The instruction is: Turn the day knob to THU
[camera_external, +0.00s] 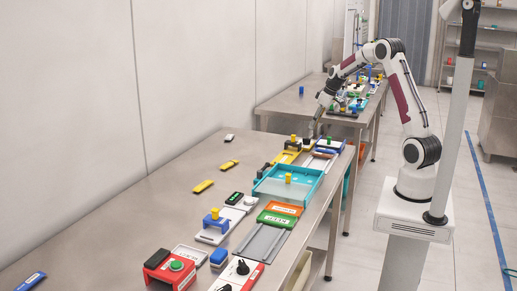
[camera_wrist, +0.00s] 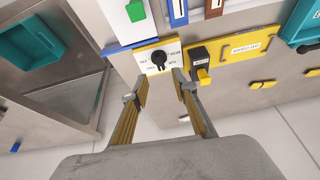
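A black knob (camera_wrist: 158,58) sits on a small white dial plate with a yellow frame in the wrist view. Small words surround the knob; they are too small to read surely, so I cannot tell which day it points to. My gripper (camera_wrist: 160,82) is open and empty, its two fingers spread just in front of the dial plate, with the knob beyond the gap between the tips. No contact with the knob shows. In the external view my gripper (camera_external: 318,118) hangs over the far part of the near table, where the dial is too small to make out.
A black block with a yellow switch (camera_wrist: 203,75) stands close to the right of the dial. A yellow labelled panel (camera_wrist: 245,46) lies farther right. A teal tray (camera_external: 288,185) and several devices crowd the near table (camera_external: 150,205); its left side is mostly clear.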

